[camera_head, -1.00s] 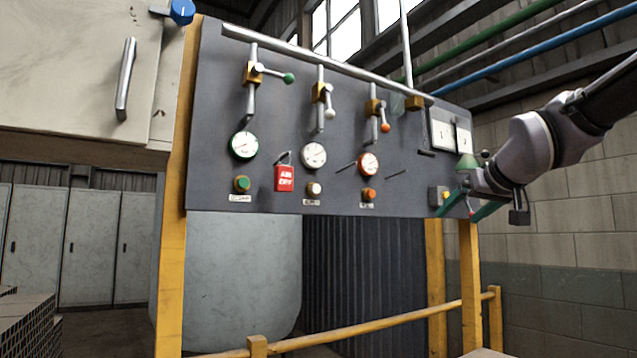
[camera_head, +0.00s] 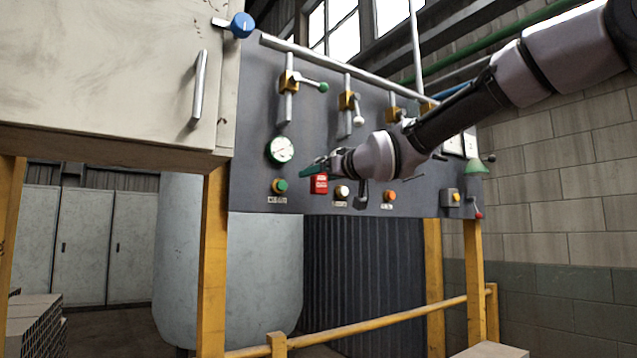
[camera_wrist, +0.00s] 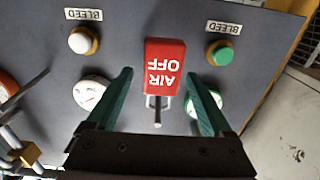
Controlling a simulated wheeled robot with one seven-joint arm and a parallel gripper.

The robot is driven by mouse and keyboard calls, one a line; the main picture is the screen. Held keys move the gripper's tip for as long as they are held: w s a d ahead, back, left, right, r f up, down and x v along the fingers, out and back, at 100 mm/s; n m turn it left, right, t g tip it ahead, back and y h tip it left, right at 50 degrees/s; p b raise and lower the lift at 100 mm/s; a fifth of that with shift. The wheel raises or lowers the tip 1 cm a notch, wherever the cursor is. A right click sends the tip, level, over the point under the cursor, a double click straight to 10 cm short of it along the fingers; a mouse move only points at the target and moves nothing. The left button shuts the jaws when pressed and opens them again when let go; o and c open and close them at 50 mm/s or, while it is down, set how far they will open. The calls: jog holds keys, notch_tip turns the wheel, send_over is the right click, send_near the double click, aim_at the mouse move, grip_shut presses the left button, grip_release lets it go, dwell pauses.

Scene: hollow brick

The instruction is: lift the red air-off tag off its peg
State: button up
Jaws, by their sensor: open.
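The red air-off tag (camera_head: 319,184) hangs on the grey panel (camera_head: 262,195), between the green button and the white button. In the wrist view the tag (camera_wrist: 165,66) appears upside down, with its peg (camera_wrist: 157,110) at its hanging end. My gripper (camera_wrist: 160,78) is open, its two green fingers on either side of the peg and the tag's hanging end. Nothing is between the fingers that they visibly touch; how far they stand from the panel is hard to tell. In the head view my gripper (camera_head: 304,171) covers the area just above the tag.
A green-rimmed gauge (camera_head: 280,150) and a green button (camera_head: 280,185) are left of the tag. A white button (camera_head: 342,192) is to the right. Valve levers (camera_head: 351,102) stick out above. A cabinet (camera_head: 110,75) stands at the left.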

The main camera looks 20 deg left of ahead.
jog(key=x, duration=0.3)
jog(key=shift+w+a, duration=0.1)
jog(key=shift+a, duration=0.1)
jog(key=shift+c, duration=0.3)
grip_shut()
send_near(313, 177)
jog(key=d, duration=0.1)
jog(key=s+d, duration=0.1)
jog(key=d, duration=0.1)
jog(key=d+r, duration=0.1)
jog(key=d, duration=0.1)
jog(key=shift+s+r, duration=0.1)
jog(key=shift+s, duration=0.3)
